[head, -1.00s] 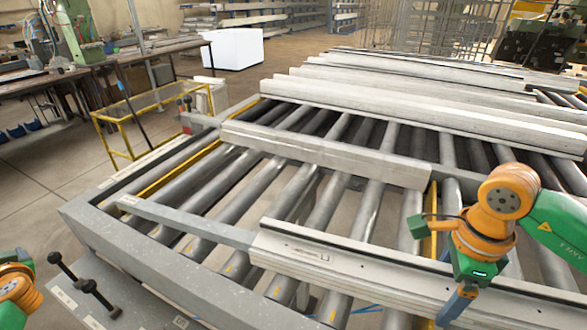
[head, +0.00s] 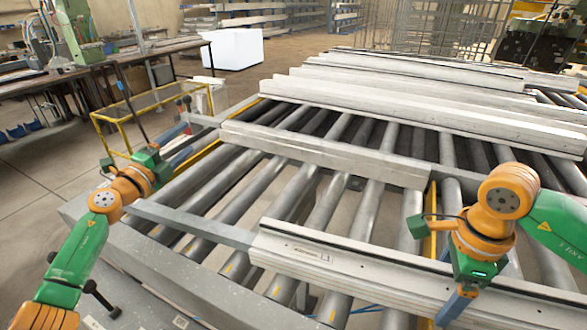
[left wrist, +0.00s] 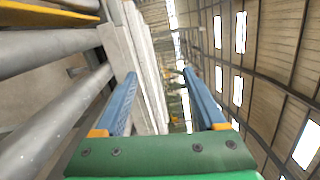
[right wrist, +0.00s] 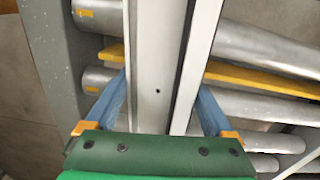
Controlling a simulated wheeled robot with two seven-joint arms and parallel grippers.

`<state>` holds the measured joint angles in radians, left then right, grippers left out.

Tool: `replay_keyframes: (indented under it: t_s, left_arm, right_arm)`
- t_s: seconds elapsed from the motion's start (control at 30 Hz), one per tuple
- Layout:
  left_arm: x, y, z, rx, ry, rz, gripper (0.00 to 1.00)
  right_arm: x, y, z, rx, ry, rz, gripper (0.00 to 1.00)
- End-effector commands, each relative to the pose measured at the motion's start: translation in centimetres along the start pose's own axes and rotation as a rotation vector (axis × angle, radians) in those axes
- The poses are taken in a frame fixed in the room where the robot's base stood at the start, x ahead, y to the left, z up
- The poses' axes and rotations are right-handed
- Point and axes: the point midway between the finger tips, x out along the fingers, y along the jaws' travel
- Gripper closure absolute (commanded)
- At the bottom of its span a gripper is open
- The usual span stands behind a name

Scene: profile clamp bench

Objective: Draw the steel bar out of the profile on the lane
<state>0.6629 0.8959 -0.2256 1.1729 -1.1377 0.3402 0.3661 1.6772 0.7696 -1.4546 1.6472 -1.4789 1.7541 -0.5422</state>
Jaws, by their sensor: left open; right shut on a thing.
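The pale profile (head: 340,262) lies across the front rollers of the lane. The grey steel bar (head: 195,224) sticks out of its left end; the bar's outer end is hidden behind my left arm. My left gripper (head: 182,143) is open and empty, above the lane's left side and beyond the bar in the head view. Its fingers (left wrist: 158,75) are apart, with only distant profiles and the roof behind them. My right gripper (head: 456,306) is shut on the profile near the front right. In the right wrist view the profile (right wrist: 155,75) runs between its fingers (right wrist: 163,84).
A second profile (head: 325,150) lies across the rollers farther back, with several more behind it. The grey lane frame (head: 170,275) runs along the front left. A yellow rail frame (head: 110,135) stands at the left. Bare rollers (head: 285,200) lie between the two nearer profiles.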

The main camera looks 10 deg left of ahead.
Motion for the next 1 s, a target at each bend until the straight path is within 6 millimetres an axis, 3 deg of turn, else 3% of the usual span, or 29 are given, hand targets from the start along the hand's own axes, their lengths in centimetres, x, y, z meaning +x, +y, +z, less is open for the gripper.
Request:
replay_keyframes:
  t_s: [0.1,0.23,0.33,0.4,0.47,0.53,0.67,0.7,0.83,1.0]
  left_arm:
    - [2.0,-0.1,-6.7,0.25,0.236,0.038,0.28]
    - [2.6,0.4,-14.4,0.609,0.545,0.054,0.28]
    - [1.4,1.2,-20.1,0.998,0.858,0.039,0.28]
    - [-0.8,2.1,-22.7,1.382,1.161,0.022,0.28]
    - [-3.1,2.5,-22.4,1.691,1.428,0.026,0.28]
    - [-5.8,1.8,-19.8,1.974,1.731,0.073,0.28]
    - [-9.2,-1.2,-16.2,2.211,2.153,0.182,0.28]
    - [-9.9,-2.0,-15.6,-2.188,-2.193,-0.204,0.28]
    - [-11.3,-3.8,-14.4,-2.008,-2.146,-0.249,0.28]
    - [-11.7,-4.2,-14.1,-1.964,-2.14,-0.259,0.28]
  right_arm:
    - [-0.1,0.0,0.0,0.0,-0.001,-0.002,1.0]
    - [-0.1,0.0,0.0,0.0,-0.001,-0.001,1.0]
    - [-0.1,0.0,0.0,0.0,-0.001,-0.001,1.0]
    - [-0.1,0.0,0.0,0.0,-0.001,-0.001,1.0]
    - [-0.1,0.0,0.0,0.0,-0.001,-0.001,1.0]
    - [0.0,0.0,0.0,0.0,-0.001,-0.001,1.0]
    - [0.0,0.0,0.0,0.0,-0.001,-0.001,1.0]
    - [0.0,0.0,0.0,0.0,-0.001,-0.001,1.0]
    - [0.0,0.0,0.0,0.0,-0.001,-0.001,1.0]
    - [0.0,0.0,0.0,-0.001,-0.002,0.0,1.0]
